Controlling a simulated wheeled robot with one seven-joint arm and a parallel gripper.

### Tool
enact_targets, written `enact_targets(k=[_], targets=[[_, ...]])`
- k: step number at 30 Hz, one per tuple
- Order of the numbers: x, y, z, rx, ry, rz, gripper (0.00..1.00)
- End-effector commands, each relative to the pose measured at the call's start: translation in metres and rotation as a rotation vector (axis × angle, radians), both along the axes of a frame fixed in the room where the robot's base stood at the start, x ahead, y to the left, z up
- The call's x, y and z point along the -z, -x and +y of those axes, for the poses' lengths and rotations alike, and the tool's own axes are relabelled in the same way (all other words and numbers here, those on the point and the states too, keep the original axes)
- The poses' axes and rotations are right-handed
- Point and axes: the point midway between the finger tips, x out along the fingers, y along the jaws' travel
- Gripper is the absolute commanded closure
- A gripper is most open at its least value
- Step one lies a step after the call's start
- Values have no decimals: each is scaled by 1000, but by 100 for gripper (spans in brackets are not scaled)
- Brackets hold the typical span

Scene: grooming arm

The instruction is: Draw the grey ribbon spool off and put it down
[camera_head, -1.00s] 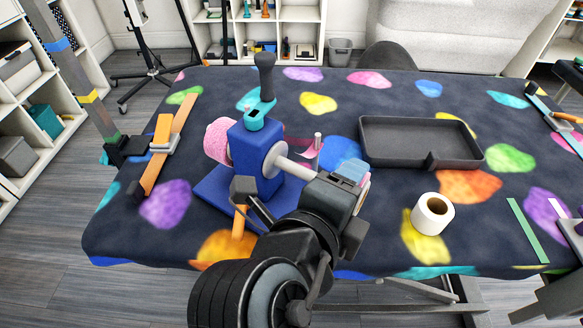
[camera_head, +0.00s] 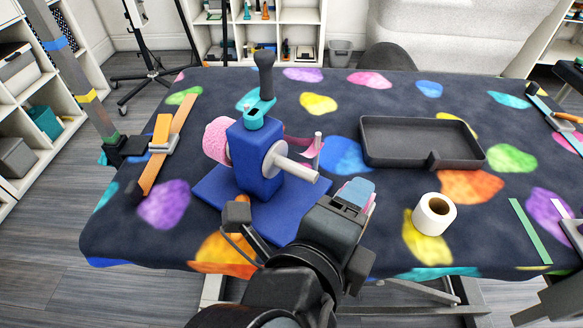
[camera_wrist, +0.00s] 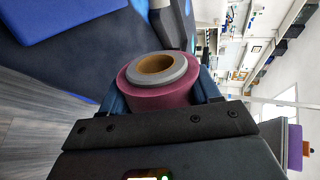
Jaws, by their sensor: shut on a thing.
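My gripper (camera_head: 357,205) is shut on the ribbon spool (camera_wrist: 160,82). In the wrist view the spool has a grey ring at its near end, a tan-lined bore and dull maroon sides between the fingers. In the head view the gripper mostly hides it. The blue stand (camera_head: 255,158) holds a pale spindle (camera_head: 298,168) that sticks out to the right, bare. The gripper and spool are apart from the spindle, to its lower right in the head view.
A pink fuzzy roll (camera_head: 217,141) sits at the stand's left and a teal clamp with a dark handle (camera_head: 262,90) on top. A short post (camera_head: 317,150) has pink ribbon beside it. A dark tray (camera_head: 375,157) and white roll (camera_head: 434,214) lie right, with clear cloth between.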

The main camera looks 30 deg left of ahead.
Motion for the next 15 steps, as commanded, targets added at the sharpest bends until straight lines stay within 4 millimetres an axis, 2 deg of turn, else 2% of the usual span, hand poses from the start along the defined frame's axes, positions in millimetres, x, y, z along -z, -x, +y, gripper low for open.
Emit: enact_targets(k=[15], targets=[[1, 36, -11, -1, 0, 0, 85]])
